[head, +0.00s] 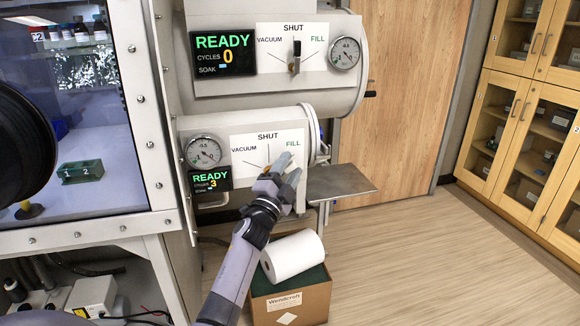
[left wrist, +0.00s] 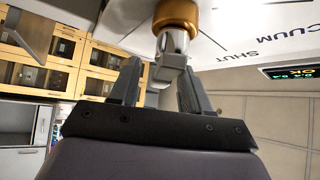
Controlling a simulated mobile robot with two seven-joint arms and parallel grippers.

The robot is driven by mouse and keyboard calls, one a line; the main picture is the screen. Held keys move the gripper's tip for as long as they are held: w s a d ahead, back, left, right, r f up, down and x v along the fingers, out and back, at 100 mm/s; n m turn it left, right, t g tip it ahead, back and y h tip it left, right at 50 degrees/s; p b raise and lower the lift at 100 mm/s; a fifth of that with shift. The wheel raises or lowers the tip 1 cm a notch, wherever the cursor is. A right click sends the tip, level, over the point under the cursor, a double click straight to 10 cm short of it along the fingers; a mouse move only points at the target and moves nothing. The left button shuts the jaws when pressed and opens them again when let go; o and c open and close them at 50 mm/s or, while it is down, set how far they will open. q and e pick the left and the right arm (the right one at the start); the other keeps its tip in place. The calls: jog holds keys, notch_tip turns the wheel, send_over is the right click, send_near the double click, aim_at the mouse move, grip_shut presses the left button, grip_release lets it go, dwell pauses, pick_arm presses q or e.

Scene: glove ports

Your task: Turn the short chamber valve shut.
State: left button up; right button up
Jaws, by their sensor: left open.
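The lower chamber's valve panel (head: 240,142) is white, marked VACUUM, SHUT and FILL. This lower chamber looks shorter than the upper one. In the head view my left gripper (head: 285,166) is at the panel, just below the FILL mark, and largely hides the valve handle. In the left wrist view the grey valve handle (left wrist: 173,56) hangs from a brass-coloured hub (left wrist: 176,14) and sits between the open fingers of my left gripper (left wrist: 160,85). Contact with the fingers is not clear. I cannot tell which mark the handle points at. My right gripper is not in view.
The upper chamber's valve handle (head: 296,57) points up at SHUT. A display (head: 210,180) by the lower panel reads READY, cycles 3. A metal shelf (head: 340,181) juts out right of my gripper. A box (head: 292,300) with a white roll (head: 293,256) stands below.

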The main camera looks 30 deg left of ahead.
pick_arm(q)
jog(key=shift+w+r, duration=0.2)
jog(key=shift+w, duration=0.2)
